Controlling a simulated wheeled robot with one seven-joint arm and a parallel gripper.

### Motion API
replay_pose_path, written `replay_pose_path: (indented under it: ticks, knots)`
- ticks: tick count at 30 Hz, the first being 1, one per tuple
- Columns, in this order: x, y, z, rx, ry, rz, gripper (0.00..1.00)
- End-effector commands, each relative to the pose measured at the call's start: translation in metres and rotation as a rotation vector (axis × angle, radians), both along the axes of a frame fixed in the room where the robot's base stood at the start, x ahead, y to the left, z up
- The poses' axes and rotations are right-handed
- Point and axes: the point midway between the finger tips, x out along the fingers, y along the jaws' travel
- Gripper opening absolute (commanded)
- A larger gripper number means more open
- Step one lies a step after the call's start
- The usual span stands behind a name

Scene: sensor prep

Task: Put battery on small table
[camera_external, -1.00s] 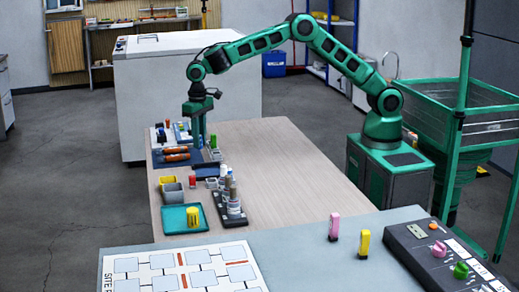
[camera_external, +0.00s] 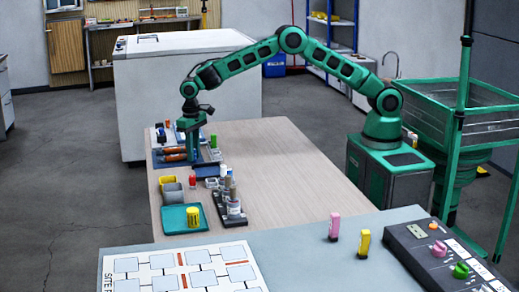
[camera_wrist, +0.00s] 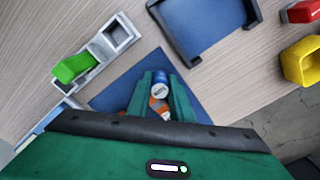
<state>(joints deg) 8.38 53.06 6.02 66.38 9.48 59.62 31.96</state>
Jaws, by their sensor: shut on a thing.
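In the wrist view, a small cylinder with a blue end and a pale band, which looks like the battery (camera_wrist: 160,80), sits between the fingers of my gripper (camera_wrist: 160,86). The gripper is shut on it, over a dark blue mat (camera_wrist: 112,97). In the external view, my gripper (camera_external: 191,157) is low over the far left of the wooden table (camera_external: 285,165); the battery cannot be made out there. A grey-blue table (camera_external: 300,262) stands at the front. I cannot tell which table is the small one.
Orange-handled tools (camera_external: 174,157) lie beside my gripper. Pink (camera_external: 334,227) and yellow (camera_external: 364,243) blocks stand on the front table. The wooden table's right side is clear.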

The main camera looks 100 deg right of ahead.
Motion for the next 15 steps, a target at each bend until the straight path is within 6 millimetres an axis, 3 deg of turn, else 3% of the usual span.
replay_pose_path:
  ticks: [4,5,6,15]
  knots:
    - [-0.0001,0.0001,-0.0024,0.000,0.000,0.000,0.00]
    - [0.0000,0.0000,-0.0020,0.000,0.000,0.000,0.27]
    - [0.0000,0.0000,-0.0019,0.000,0.000,0.000,0.36]
    - [0.0000,0.0000,-0.0013,0.000,0.000,0.000,0.38]
